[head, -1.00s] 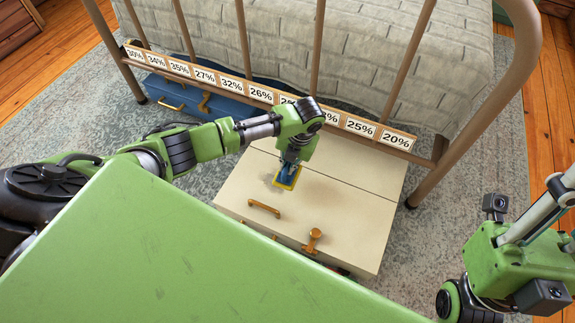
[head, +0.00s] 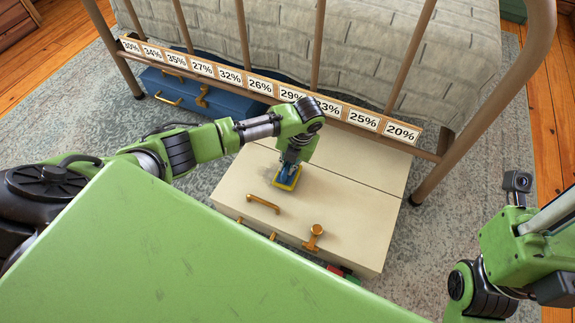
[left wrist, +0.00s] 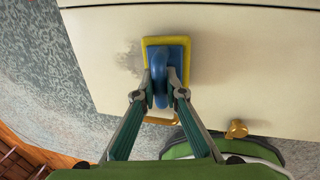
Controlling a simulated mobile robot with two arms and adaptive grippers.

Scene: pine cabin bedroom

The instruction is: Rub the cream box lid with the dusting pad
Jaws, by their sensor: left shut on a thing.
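The cream box (head: 350,215) stands on the rug, its lid facing up, with brass fittings near its front edge. My left gripper (head: 290,165) is shut on the blue handle of the dusting pad (head: 287,180), which has a yellow rim. The pad is down at the lid; firm contact is hard to judge. In the left wrist view the fingers close around the pad's handle (left wrist: 160,85), and a grey dust smudge (left wrist: 130,60) shows on the lid just left of the pad. The pad hides the lid under it. My right arm shows at the right; its fingers are out of view.
The bed's metal footboard (head: 480,120) and a strip of percentage labels (head: 260,86) stand behind the cream box, overhanging its far part. A blue case (head: 205,95) lies at left under the bed. Small red and green things (head: 345,272) show at the box's front.

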